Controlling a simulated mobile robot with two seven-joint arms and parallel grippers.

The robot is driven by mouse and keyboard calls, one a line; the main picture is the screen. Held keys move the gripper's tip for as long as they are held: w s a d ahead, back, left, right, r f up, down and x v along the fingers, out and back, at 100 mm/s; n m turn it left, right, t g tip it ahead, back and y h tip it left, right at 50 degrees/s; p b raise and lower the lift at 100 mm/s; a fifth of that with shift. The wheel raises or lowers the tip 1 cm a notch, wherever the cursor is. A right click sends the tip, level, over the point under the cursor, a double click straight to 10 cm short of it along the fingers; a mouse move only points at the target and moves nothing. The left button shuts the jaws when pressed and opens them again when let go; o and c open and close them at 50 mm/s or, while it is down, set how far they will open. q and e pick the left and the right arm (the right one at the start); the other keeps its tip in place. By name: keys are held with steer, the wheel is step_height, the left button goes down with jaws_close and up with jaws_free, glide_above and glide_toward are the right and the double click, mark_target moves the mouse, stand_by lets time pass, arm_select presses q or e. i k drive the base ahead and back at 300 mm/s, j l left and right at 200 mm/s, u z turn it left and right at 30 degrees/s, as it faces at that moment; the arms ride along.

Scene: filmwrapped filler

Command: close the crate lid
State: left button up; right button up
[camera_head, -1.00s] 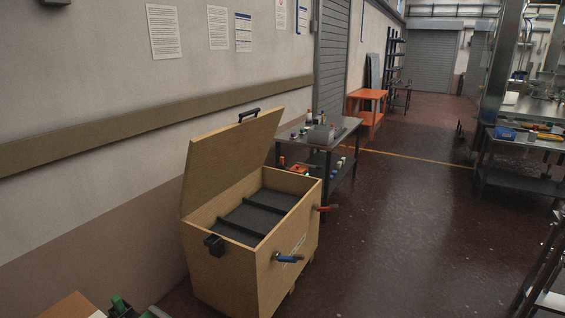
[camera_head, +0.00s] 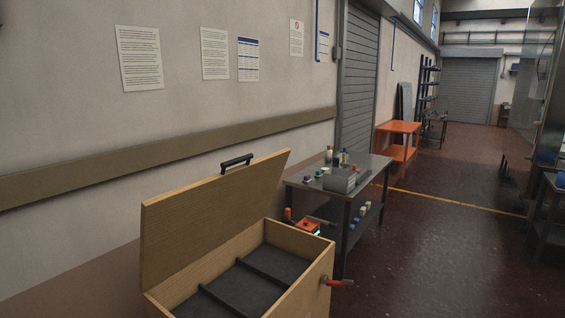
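The wooden crate (camera_head: 318,278) stands against the left wall at the bottom middle of the head view, its lower front cut off by the frame edge. Its lid (camera_head: 207,222) is raised and leans back toward the wall, with a black handle (camera_head: 237,162) on its top edge. The inside shows dark grey lining (camera_head: 270,268) with dark dividers. A red-handled latch (camera_head: 338,283) sticks out from the crate's right side. Neither of my grippers is in view.
A metal work table (camera_head: 300,181) with a grey box (camera_head: 345,179) and bottles stands just behind the crate. An orange table (camera_head: 399,128) is farther back. The dark red floor (camera_head: 430,260) to the right is open. A dark table (camera_head: 545,215) stands at the right edge.

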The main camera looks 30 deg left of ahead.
mark_target(179, 226)
steer(key=i+u, duration=0.3)
steer(key=i, duration=0.15)
steer(key=i+l+u, duration=0.25)
steer(key=i, duration=0.15)
steer(key=i+l+u, duration=0.3)
steer(key=i, duration=0.15)
steer(key=i+l+u, duration=0.1)
steer(key=u, duration=0.35)
steer(key=i+l+u, duration=0.2)
steer(key=u, duration=0.3)
steer(key=i+l+u, duration=0.1)
steer(key=l+u, duration=0.15)
steer(key=u, duration=0.2)
